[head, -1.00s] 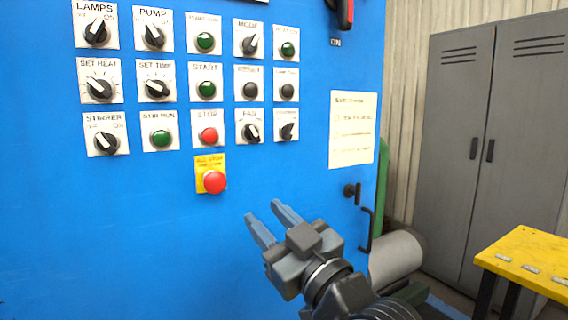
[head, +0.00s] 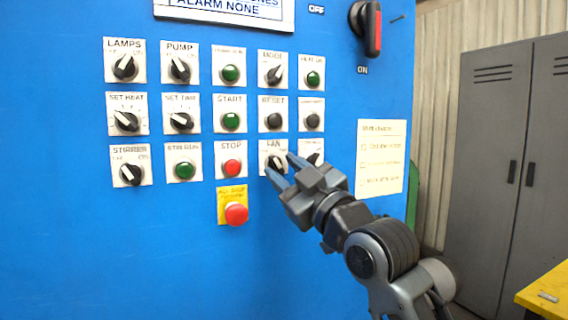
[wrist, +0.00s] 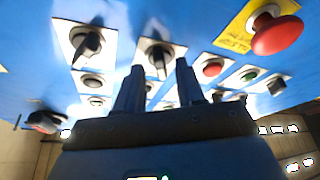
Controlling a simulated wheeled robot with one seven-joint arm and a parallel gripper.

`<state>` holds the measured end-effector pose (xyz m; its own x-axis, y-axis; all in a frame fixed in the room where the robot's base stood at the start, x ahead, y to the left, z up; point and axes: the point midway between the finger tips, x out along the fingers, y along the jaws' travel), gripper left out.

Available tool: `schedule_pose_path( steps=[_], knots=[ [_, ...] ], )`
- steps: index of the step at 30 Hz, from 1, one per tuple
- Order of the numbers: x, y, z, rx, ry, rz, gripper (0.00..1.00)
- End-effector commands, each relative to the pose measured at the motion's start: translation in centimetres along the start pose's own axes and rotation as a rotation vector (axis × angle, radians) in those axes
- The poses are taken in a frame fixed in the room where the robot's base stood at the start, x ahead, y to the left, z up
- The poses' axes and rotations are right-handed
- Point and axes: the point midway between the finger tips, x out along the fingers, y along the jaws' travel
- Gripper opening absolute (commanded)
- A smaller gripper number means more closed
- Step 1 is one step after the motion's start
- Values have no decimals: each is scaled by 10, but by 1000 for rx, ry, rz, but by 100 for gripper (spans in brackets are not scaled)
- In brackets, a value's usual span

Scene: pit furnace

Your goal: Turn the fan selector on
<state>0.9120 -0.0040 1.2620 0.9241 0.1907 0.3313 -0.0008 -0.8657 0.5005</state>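The fan selector (head: 275,161) is a black knob on a white plate marked FAN, in the bottom row of the blue panel, right of the red STOP button. Its white pointer seems to lean to the upper left; my gripper partly covers the plate. My gripper (head: 279,164) is in front of this plate with its two fingers apart. In the wrist view the fan knob (wrist: 158,60) shows between the tips of my open gripper (wrist: 160,67). I cannot tell whether the fingers touch it.
The red STOP button (head: 232,167) is just left, and a red emergency stop (head: 236,214) protrudes below left. Another black selector (head: 314,159) sits close on the right, partly hidden by my gripper. A grey locker (head: 497,160) and yellow table (head: 545,295) stand right.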

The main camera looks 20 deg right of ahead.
Motion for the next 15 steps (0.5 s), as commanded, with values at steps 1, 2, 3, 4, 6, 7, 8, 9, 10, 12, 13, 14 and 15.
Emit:
schedule_pose_path(
  steps=[1, 2, 3, 4, 6, 7, 8, 9, 10, 12, 13, 14, 15],
  knots=[
    [4, 0, -1, 0, 0, -1, 38],
    [6, 0, -1, 0, 0, -1, 38],
    [8, 0, 0, 0, 0, 0, 38],
    [8, 0, 0, 0, 0, 0, 38],
    [9, 0, 0, 0, 0, 0, 38],
    [9, 0, 0, 1, 0, 0, 38],
    [9, 0, 0, 1, 0, 0, 38],
    [9, 0, 0, 1, 0, 0, 38],
    [9, 0, 0, 1, 0, 0, 38],
    [9, 0, 0, 1, 0, 0, 37],
    [9, 0, 0, 1, 0, 0, 34],
    [9, 0, 0, 1, 0, 0, 32],
    [9, 0, 0, 1, 0, 0, 28]
  ],
)
